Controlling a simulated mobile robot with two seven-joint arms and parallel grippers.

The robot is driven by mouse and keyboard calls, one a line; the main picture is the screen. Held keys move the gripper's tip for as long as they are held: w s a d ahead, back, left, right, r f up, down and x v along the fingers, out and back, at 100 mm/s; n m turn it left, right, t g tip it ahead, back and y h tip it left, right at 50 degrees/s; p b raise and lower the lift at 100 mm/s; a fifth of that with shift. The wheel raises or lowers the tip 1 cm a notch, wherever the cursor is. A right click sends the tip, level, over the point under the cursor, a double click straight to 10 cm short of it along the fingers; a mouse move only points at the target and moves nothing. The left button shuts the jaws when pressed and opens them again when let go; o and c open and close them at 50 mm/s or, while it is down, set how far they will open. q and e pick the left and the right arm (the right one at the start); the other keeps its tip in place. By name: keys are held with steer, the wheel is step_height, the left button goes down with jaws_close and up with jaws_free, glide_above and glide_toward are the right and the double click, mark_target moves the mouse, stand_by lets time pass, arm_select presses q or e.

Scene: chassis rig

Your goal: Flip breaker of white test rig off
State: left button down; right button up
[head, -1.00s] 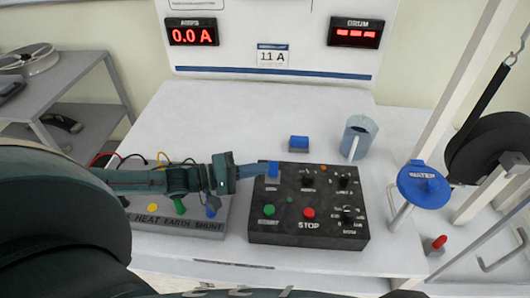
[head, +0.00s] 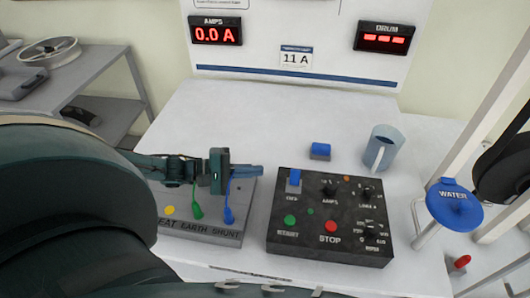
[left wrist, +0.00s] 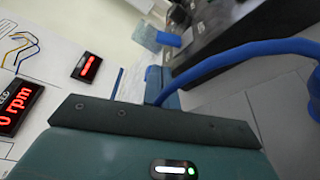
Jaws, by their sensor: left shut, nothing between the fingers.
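The white test rig's panel (head: 300,72) stands at the back of the bench and reads 0.0 A. A black control box (head: 330,240) lies on the bench, with a blue lever (head: 294,180) at its upper left corner that looks like the breaker. The lever's exact on or off position is hard to tell. My left gripper (head: 250,171) is shut and empty, just left of the lever and apart from it. In the left wrist view the black box (left wrist: 215,25) shows at the top right. My right gripper is not in view.
A grey terminal box (head: 200,228) with green and blue plugs lies below my left gripper. A small blue-topped block (head: 320,150) and a grey-blue mug (head: 384,150) stand behind the control box. A blue cable (left wrist: 240,52) crosses the left wrist view.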

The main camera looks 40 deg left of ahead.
mark_target(285, 177)
arm_select(q)
steer(key=x, duration=0.7)
steer(key=shift+w+d+r+p, duration=0.1)
steer(key=shift+w+d+p, duration=0.05)
steer(key=shift+p, duration=0.25)
steer(key=shift+w+d, duration=0.45)
steer(key=shift+d, duration=0.05)
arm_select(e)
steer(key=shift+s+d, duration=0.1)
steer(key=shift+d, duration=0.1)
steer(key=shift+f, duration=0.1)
